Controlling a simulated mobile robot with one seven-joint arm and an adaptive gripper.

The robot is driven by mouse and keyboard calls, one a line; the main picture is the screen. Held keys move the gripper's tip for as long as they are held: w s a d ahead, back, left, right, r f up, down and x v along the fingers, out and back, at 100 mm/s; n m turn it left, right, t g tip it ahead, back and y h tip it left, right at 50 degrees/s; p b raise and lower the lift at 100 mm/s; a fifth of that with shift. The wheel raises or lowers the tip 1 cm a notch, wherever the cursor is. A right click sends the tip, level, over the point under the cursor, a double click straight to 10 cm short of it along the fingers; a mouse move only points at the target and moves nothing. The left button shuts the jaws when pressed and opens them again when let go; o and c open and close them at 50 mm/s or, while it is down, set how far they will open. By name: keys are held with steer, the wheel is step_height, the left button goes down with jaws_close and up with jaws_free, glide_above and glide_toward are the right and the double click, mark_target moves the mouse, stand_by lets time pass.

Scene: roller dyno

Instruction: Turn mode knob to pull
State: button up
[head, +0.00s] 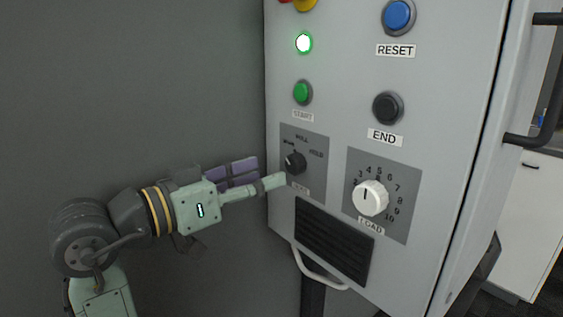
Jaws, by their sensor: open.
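The mode knob (295,163) is a small black dial on a dark grey plate (317,178) on the front of the light grey cabinet. A PULL label stands above it, HOLD is to its upper right, and a further small label at its upper left is too small to read. The knob's pointer seems to face the upper left, but it is hard to tell. My gripper (268,173) is open and empty just left of the knob. Its pale green finger reaches to the plate's lower left; I cannot tell if it touches. The plate's bottom label is partly hidden.
A white LOAD knob (370,197) is right of the mode plate. Above are the green START button (302,92), black END button (388,108), blue RESET button (398,15) and a lit green lamp (304,43). A black vent grille (333,241) lies below.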

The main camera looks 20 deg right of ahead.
mark_target(290, 166)
steer(key=p+x, duration=0.1)
steer(key=x, duration=0.4)
steer(key=shift+w+d, duration=0.15)
steer(key=shift+d, duration=0.15)
steer(key=shift+c, duration=0.4)
steer(key=c, duration=1.1)
